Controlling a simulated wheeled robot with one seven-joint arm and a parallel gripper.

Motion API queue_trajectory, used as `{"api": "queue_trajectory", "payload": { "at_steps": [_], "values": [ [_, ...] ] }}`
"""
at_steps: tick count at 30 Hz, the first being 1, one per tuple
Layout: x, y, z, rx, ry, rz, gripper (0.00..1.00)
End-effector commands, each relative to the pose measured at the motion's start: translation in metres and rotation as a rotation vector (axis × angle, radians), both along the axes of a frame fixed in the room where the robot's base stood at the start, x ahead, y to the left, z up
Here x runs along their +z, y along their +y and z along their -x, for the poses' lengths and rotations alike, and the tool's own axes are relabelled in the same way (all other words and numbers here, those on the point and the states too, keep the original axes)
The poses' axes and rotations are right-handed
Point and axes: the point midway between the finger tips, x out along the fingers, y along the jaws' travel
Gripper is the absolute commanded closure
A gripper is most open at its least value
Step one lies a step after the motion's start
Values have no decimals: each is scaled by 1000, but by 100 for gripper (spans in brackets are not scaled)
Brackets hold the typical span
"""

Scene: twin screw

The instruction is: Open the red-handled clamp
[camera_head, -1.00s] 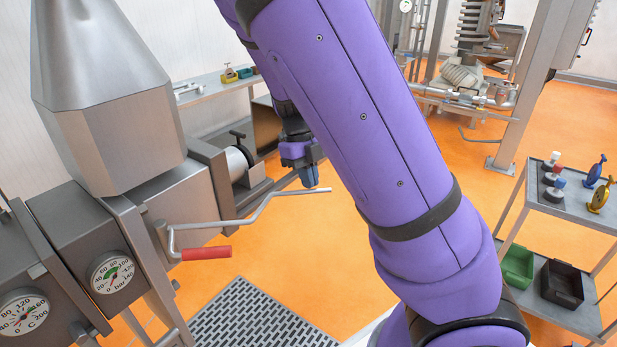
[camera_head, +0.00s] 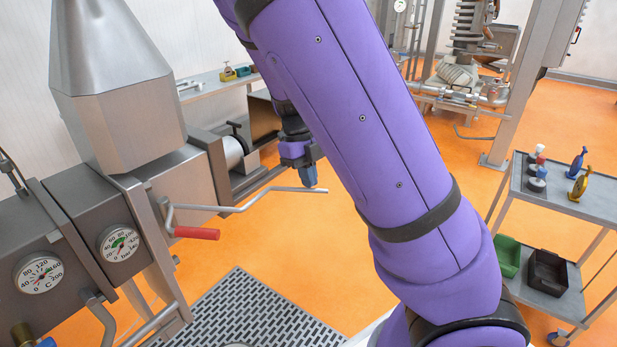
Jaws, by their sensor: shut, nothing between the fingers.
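The clamp's red handle (camera_head: 197,233) is in the left middle of the head view, on the side of the grey machine. A bent metal rod (camera_head: 262,194) runs from beside it to the right, and its far end lies close below my gripper in the picture. My gripper (camera_head: 309,180) is shut and empty, with blue fingers pointing down. It is to the right of and above the red handle, apart from it. I cannot tell whether the fingertips touch the rod. My purple arm hides part of the area behind.
Two dial gauges (camera_head: 118,243) sit on the machine's front below a steel hopper (camera_head: 120,100). A floor grate (camera_head: 245,318) lies below. Orange floor between machine and cart is open.

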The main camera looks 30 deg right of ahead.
Motion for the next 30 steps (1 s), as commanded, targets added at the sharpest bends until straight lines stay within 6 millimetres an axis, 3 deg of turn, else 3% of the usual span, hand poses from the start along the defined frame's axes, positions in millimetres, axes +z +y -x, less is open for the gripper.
{"api": "queue_trajectory", "payload": {
  "at_steps": [8,21,30],
  "values": [
    [8,3,1,2,15,-5,100],
    [83,4,-26,1,1,-2,100],
    [102,4,-32,0,1,0,100]
  ]
}}
